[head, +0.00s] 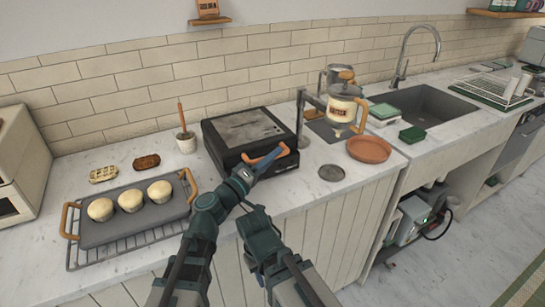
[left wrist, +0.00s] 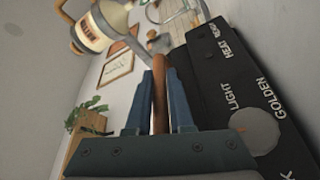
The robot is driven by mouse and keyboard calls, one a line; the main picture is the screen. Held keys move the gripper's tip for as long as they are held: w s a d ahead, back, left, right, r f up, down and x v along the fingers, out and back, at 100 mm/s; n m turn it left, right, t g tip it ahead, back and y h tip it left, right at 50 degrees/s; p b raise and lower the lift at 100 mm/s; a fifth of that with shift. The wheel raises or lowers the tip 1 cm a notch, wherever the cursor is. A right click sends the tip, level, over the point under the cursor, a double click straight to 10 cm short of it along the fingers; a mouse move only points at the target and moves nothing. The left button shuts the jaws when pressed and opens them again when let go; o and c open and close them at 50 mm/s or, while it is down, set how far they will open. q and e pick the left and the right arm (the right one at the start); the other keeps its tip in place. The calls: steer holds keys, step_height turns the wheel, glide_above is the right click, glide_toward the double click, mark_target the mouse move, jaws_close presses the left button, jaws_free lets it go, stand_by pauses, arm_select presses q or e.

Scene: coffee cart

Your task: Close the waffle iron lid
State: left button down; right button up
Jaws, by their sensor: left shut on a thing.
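The black waffle iron (head: 222,136) stands on the counter near the middle of the head view. Its lid (head: 245,126) looks lowered over the base, with a grey panel on top. I cannot tell whether a small gap is left between lid and base. My left gripper (head: 268,163) is at the front of the iron, shut on its orange-brown handle (head: 278,152). In the left wrist view the handle (left wrist: 160,92) stands between the two fingers, beside the front panel (left wrist: 240,85) with its knob. My right arm shows at the bottom, but its gripper cannot be made out.
A grey tray with three buns (head: 130,201) sits on a rack to the left. A small pot with a brush (head: 186,142) stands left of the iron.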

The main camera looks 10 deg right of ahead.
arm_select(q)
steer(key=shift+s+f, duration=0.1)
steer(key=shift+f, duration=0.1)
steer(key=c, duration=0.8)
jaws_free()
